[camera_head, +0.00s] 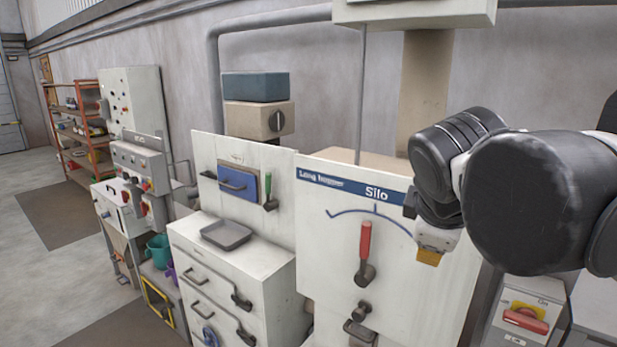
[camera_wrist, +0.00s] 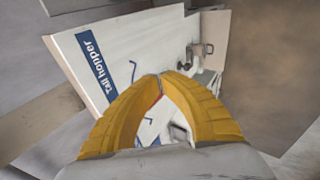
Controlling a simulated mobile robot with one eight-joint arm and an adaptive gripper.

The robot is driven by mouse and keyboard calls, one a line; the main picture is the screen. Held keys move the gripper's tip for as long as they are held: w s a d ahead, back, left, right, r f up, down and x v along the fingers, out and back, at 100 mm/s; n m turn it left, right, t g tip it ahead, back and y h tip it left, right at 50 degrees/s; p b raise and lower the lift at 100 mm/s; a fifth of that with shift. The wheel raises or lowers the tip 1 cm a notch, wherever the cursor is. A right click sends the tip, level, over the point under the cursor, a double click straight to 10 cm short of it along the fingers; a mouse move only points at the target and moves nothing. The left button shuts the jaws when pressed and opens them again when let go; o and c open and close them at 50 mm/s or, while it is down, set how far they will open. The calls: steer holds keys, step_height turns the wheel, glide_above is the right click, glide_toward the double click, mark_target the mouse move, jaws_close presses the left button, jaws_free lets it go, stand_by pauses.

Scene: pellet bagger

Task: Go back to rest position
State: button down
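My gripper (camera_head: 429,257) is at the right of the head view, in front of the white Silo panel (camera_head: 330,245) and to the right of its red-handled lever (camera_head: 365,245). Behind the fingers, the wrist view shows a tilted white panel with a blue hopper label (camera_wrist: 97,66) and a small handle (camera_wrist: 203,50). The fingers hide part of that panel.
A white drawer cabinet (camera_head: 215,262) with a grey tray (camera_head: 226,235) stands left of the Silo panel. A red switch (camera_head: 525,318) is at lower right. An orange shelf rack (camera_head: 80,130) stands far left. Open floor (camera_head: 30,260) lies at the left.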

steer(key=s+f+m+y+b, duration=0.1)
steer(key=s+f+m+b, duration=0.2)
steer(key=f, duration=0.8)
steer(key=s+f+m+y+b, duration=0.1)
steer(key=s+f+m+b, duration=0.3)
steer(key=f, duration=0.8)
steer(key=s+a+f+m+y+b, duration=0.1)
steer(key=s+f+m+b, duration=0.2)
steer(key=f+b, duration=0.3)
step_height(320, 180, down, 5)
steer(key=shift+s+f+m, duration=0.15)
steer(key=shift+s+m, duration=0.2)
steer(key=shift+m, duration=0.45)
